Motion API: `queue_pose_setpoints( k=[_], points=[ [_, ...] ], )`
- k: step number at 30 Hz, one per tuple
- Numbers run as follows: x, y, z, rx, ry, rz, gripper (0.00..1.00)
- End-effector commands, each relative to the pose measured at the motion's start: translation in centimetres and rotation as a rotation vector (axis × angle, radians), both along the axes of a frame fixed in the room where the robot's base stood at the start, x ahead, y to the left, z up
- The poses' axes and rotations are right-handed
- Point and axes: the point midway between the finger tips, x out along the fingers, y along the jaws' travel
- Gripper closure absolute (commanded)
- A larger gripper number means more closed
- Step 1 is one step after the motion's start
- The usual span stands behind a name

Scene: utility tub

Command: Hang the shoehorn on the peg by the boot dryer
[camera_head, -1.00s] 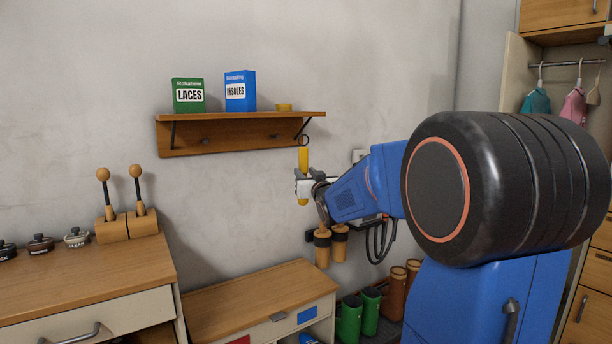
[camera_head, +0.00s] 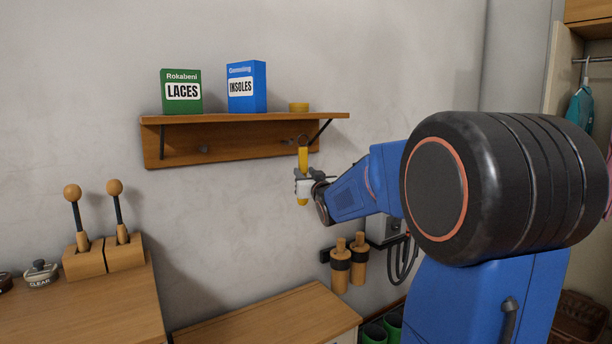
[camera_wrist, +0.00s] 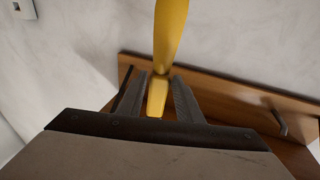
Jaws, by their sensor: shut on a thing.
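The yellow shoehorn (camera_head: 303,160) stands upright in my gripper (camera_head: 304,186), with a dark ring at its top. My gripper is shut on it; the shoehorn also shows between the fingers in the wrist view (camera_wrist: 170,35). In the head view the ring overlaps the right part of the shelf's wooden backboard (camera_head: 240,147); I cannot tell whether it touches. A peg (camera_head: 204,149) sticks out of the backboard left of the shoehorn. A peg also shows in the wrist view (camera_wrist: 278,122). A grey box with hoses (camera_head: 388,228), perhaps the boot dryer, is partly hidden behind my arm.
The shelf (camera_head: 250,117) carries a green laces box (camera_head: 182,92), a blue insoles box (camera_head: 246,87) and a small yellow tin (camera_head: 299,107). A dark bracket (camera_head: 320,132) is close to the shoehorn. Wooden-handled brushes (camera_head: 350,262) hang below my gripper. Bare wall lies between.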

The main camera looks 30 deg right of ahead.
Motion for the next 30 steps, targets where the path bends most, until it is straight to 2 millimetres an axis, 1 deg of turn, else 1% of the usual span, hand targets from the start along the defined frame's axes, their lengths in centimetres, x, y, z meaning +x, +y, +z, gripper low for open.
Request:
queue_pose_setpoints(
  k=[30],
  points=[
    [4.8,0.2,-0.5,0.001,0.0,0.001,0.91]
  ],
)
